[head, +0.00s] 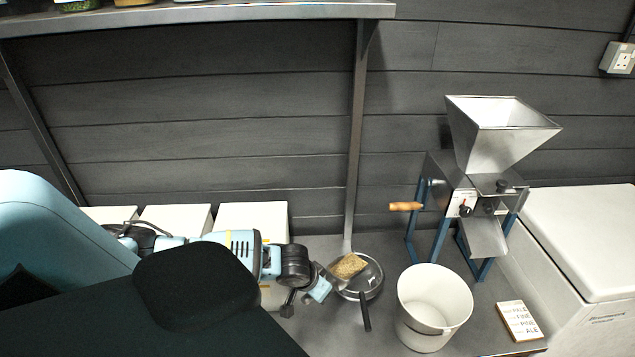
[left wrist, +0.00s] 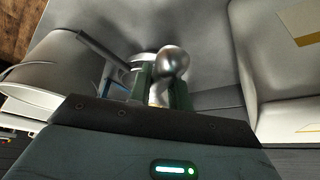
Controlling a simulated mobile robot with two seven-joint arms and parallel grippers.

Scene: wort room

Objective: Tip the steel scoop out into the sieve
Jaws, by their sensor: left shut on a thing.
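The steel scoop (head: 336,279) holds pale grain (head: 349,265) and is over or in the upper left part of the sieve in the head view. Whether it touches the sieve is unclear. The sieve (head: 374,275) is a round steel bowl with a dark handle (head: 365,312) pointing toward the front. My left gripper (head: 325,286) is just left of the sieve, shut on the scoop's handle. In the left wrist view, a rounded steel end (left wrist: 173,64) shows at the green fingers (left wrist: 161,92). The scoop's grain is hidden there. My right gripper is not in view.
A white bucket (head: 430,310) stands right of the sieve. A grain mill (head: 470,200) with a steel hopper stands behind it. A small card box (head: 518,321) lies near the front edge. White bins (head: 250,218) line the wall, and a white chest (head: 590,240) is at the right.

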